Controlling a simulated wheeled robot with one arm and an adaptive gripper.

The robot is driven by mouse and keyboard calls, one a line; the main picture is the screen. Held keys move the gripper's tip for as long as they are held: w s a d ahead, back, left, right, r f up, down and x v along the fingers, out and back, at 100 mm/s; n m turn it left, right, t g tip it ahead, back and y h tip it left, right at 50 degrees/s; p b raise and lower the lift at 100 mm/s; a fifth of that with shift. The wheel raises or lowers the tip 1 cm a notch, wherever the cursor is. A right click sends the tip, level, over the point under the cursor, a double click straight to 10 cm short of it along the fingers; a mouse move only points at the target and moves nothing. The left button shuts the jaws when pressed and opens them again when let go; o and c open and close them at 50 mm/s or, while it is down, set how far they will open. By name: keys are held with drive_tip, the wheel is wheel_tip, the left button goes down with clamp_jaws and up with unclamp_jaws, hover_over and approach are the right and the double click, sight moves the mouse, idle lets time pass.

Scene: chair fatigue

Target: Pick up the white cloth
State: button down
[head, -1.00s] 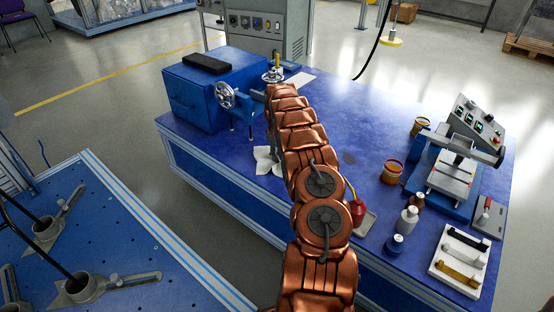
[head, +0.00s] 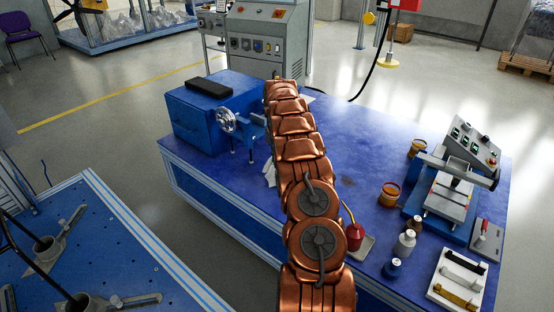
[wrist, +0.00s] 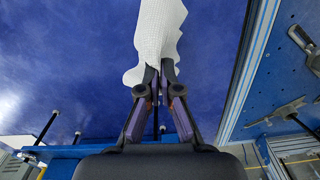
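The white cloth (wrist: 158,28) runs up from my fingertips to the top edge of the wrist view, over the blue table. My gripper (wrist: 160,66) has its fingertips close together on the near part of the cloth, with folds between and beside them. A small part of the cloth (head: 270,174) shows left of my copper arm in the head view; the arm hides the rest and my gripper. I cannot tell how far the cloth is off the table.
A blue box (head: 205,118) and a vise with a handwheel (head: 227,120) stand left of my arm. To the right are an orange pot (head: 389,195), a red oil can (head: 354,236), bottles and a press (head: 447,200). A second blue table (head: 95,250) is at the left.

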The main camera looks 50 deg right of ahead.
wheel_tip(320, 180, up, 9)
drive_tip(key=p, duration=0.3)
drive_tip(key=shift+p, duration=0.3)
